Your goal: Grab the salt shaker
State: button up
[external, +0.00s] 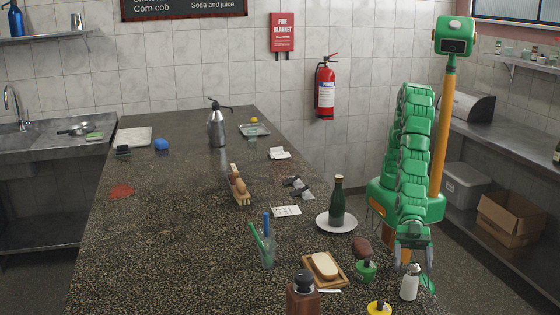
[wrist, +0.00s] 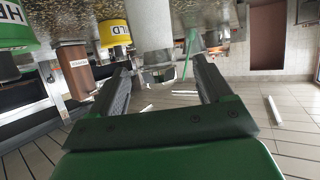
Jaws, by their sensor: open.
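The salt shaker (external: 409,286), white with a grey metal top, stands upright near the front right edge of the dark speckled counter (external: 180,230). In the wrist view, which looks upside down, the shaker (wrist: 150,22) hangs from the top centre with its metal top toward the fingertips. My gripper (external: 415,264) points down right at the shaker. Its two fingers (wrist: 161,68) are open, one on each side of the shaker's top in the wrist view. I cannot tell whether either finger touches it.
A yellow-capped pot (external: 379,308), labelled MILD in the wrist view, and a brown mill (external: 303,297) are in front. A bottle (external: 338,203) on a plate stands behind.

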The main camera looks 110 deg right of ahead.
aim_at(413, 280)
jog(key=shift+w+a+f, duration=0.3)
jog(key=shift+a+f, duration=0.05)
jog(key=shift+a, duration=0.05)
jog(key=shift+x, duration=2.05)
jog(key=shift+c, duration=0.2)
jog(key=c, duration=1.2)
